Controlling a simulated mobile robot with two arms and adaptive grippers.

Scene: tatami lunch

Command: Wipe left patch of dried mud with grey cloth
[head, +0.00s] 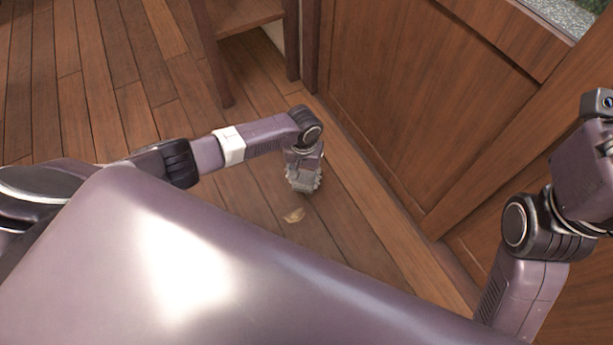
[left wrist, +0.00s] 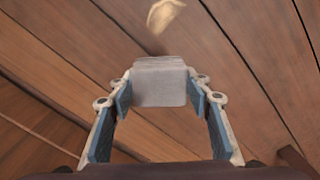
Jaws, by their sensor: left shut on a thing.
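My left gripper (head: 303,184) points down close to the wooden floor. In the left wrist view my left gripper (left wrist: 160,95) is shut on the grey cloth (left wrist: 160,82), a folded light-grey block between its fingertips. In the head view the cloth is hard to tell apart from the fingers. A pale tan patch of dried mud (head: 293,215) lies on the floor just nearer than the gripper. The patch also shows at the top of the left wrist view (left wrist: 163,15), apart from the cloth. Only one patch is visible. My right arm is at the right edge, its gripper out of view.
A wooden panelled wall (head: 430,110) stands close to the right of the left gripper. A wooden shelf or step (head: 240,14) with dark posts is behind it. The plank floor (head: 90,90) is clear at the left.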

